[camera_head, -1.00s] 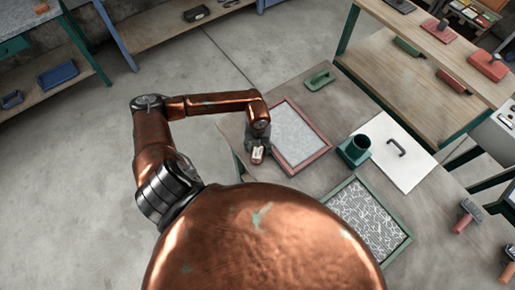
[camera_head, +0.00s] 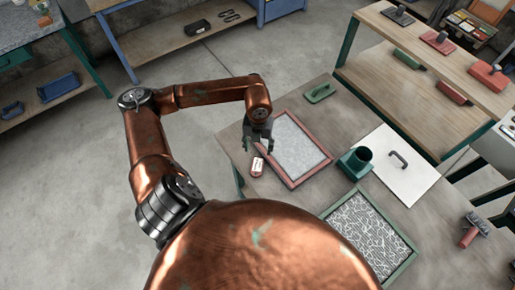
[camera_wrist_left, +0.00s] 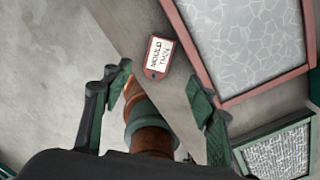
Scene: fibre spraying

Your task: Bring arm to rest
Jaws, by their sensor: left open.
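My left gripper (camera_head: 257,150) is open and empty above the left part of the worktable (camera_head: 228,138). A small red-edged tag (camera_head: 257,167) with a white label lies flat on the table, just in front of the fingers. In the left wrist view the open fingers (camera_wrist_left: 160,92) are wide apart, and the tag (camera_wrist_left: 158,57) lies beyond them, with nothing gripped. My right gripper is not in view.
A red-framed screen (camera_head: 292,149) lies right beside the left gripper. A green-framed patterned screen (camera_head: 362,232), a green pot (camera_head: 355,162), a white board with a handle (camera_head: 402,178) and a green-handled tool (camera_head: 320,93) are on the same table. Open floor lies left.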

